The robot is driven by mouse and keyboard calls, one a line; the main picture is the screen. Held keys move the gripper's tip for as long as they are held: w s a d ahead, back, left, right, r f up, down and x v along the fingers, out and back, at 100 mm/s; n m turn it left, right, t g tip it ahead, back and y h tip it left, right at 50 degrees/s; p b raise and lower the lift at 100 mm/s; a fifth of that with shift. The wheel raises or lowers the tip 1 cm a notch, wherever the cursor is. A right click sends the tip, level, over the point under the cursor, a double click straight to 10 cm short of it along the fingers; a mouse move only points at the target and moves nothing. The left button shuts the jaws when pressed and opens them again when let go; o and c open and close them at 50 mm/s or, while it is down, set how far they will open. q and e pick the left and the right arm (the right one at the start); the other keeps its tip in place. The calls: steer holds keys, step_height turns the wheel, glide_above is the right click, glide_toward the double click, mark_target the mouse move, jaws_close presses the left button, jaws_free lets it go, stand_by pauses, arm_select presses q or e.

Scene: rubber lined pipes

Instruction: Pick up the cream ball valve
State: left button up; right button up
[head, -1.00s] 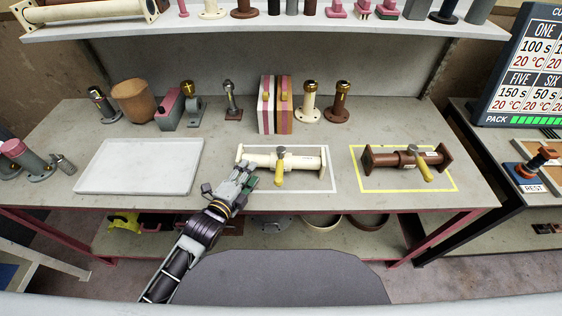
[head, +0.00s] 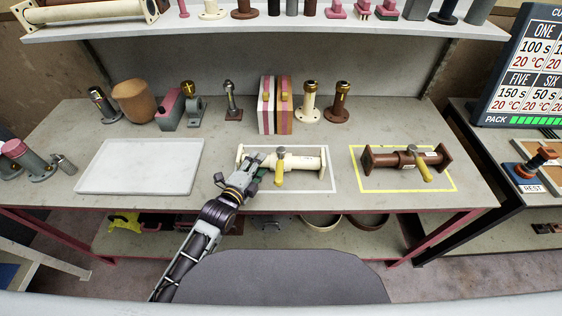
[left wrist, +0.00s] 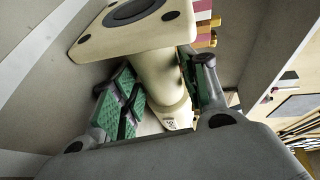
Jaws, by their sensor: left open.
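The cream ball valve (head: 302,163) lies on the table inside a white outlined rectangle, its yellow lever handle (head: 280,177) pointing toward me. My left gripper (head: 254,166) is at the left end of the valve. In the left wrist view the valve's pipe (left wrist: 165,90) lies between the two green-padded fingers of the left gripper (left wrist: 160,100), with the square end flange (left wrist: 135,25) beyond them. The fingers are open and spread around the pipe; whether either pad touches it I cannot tell. My right gripper is not in view.
A brown ball valve (head: 404,159) lies in a yellow outlined rectangle (head: 449,189) to the right. An empty pale tray (head: 140,166) is on the left. Several fittings and a striped box (head: 275,105) stand along the back, below a shelf (head: 270,27).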

arm_select(q)
steer(key=shift+c, duration=0.3)
jaws_close()
steer(key=shift+r, duration=0.1)
stand_by(0.4)
steer(key=shift+r, duration=0.85)
step_height(320, 180, up, 8)
steer(key=shift+r, duration=0.15)
steer(key=shift+p, duration=0.4)
